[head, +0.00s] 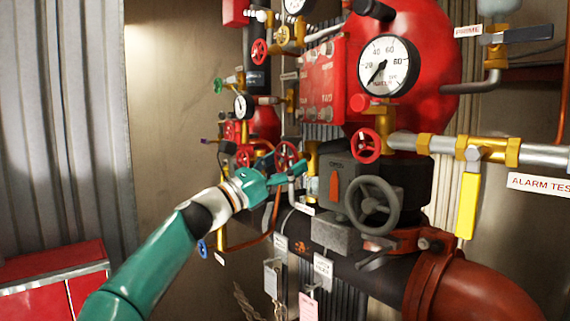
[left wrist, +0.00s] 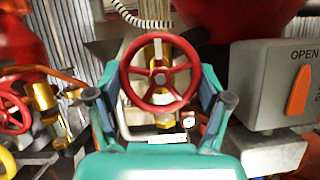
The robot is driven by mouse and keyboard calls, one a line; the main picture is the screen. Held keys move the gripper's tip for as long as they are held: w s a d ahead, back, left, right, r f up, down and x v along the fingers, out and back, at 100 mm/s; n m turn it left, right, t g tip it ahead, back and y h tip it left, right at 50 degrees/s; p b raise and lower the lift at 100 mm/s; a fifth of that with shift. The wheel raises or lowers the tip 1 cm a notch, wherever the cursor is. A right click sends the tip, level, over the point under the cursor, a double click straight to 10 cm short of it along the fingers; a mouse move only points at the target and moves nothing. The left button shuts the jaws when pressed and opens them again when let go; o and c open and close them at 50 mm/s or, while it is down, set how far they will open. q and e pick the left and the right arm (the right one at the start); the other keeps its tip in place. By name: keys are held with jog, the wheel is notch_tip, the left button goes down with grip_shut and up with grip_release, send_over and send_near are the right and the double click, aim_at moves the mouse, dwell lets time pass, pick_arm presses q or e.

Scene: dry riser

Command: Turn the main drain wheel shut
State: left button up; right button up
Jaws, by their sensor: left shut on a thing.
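A red spoked handwheel (head: 286,155) on a brass valve stands at the middle of the pipework in the head view. In the left wrist view the same wheel (left wrist: 160,78) faces the camera, centred between my fingers. My left gripper (head: 290,173) is at this wheel, with one finger on each side of its rim; it also shows in the left wrist view (left wrist: 159,101). It is shut on the wheel. The brass valve body (left wrist: 156,53) is partly hidden behind the wheel. No label on this wheel is readable. My right gripper is not in view.
A grey box with an orange pointer marked OPEN (left wrist: 286,85) stands close to the right of the gripper. A grey handwheel (head: 374,205) is beside it. Other red wheels (head: 366,145) and pipes crowd around. A red cabinet (head: 55,280) stands lower left.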

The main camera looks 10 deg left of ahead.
pick_arm(q)
jog(key=shift+a+m+g+h, duration=0.15)
jog(key=shift+m+g+h, duration=0.45)
jog(key=shift+m, duration=1)
jog(key=o, duration=1.1)
jog(key=shift+a, duration=0.1)
jog(key=shift+v, duration=3.65)
